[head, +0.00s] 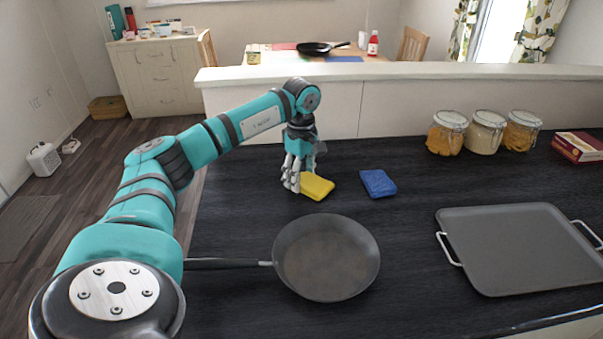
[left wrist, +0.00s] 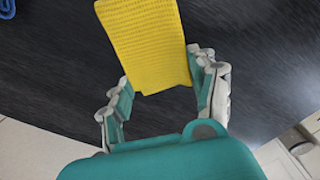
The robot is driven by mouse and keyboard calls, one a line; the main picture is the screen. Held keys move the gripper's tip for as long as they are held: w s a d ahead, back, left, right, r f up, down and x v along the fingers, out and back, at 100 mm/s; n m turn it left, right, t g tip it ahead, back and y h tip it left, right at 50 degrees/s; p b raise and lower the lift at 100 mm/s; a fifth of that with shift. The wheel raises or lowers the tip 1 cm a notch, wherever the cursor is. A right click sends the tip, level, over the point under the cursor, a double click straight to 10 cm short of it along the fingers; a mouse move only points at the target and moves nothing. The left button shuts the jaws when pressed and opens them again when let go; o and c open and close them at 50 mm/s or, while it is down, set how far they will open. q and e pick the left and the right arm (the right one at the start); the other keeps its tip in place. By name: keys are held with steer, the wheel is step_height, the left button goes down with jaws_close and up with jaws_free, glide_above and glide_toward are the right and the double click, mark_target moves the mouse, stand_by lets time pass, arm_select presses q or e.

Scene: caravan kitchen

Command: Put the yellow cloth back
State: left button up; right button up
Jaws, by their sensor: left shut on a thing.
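The yellow cloth (head: 317,187) is a folded, rectangular pad at the counter's middle, left of the blue cloth (head: 378,183). My left gripper (head: 293,184) points down at the cloth's left end and is shut on it. In the left wrist view the cloth (left wrist: 146,40) sticks out from between the fingers (left wrist: 163,88), its ribbed face showing. I cannot tell whether the cloth rests on the counter or is just above it. The blue cloth lies flat on the counter, apart from the yellow one. My right gripper is out of view.
A frying pan (head: 326,258) lies in front, its handle pointing left under my arm. A grey griddle tray (head: 520,247) is on the right. Several jars, one of them a white-filled jar (head: 485,131), and a red box (head: 579,147) stand at the back right. A low wall edges the counter's back.

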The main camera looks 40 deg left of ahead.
mark_target(302, 175)
arm_select(q)
steer(key=o, duration=0.7)
steer(key=shift+f, duration=0.15)
steer(key=o, duration=0.5)
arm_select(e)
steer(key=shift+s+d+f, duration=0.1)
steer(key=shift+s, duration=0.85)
arm_select(q)
steer(key=shift+r, duration=0.55)
step_height(302, 175, up, 11)
steer(key=shift+s+d+r, duration=0.1)
steer(key=shift+r, duration=0.05)
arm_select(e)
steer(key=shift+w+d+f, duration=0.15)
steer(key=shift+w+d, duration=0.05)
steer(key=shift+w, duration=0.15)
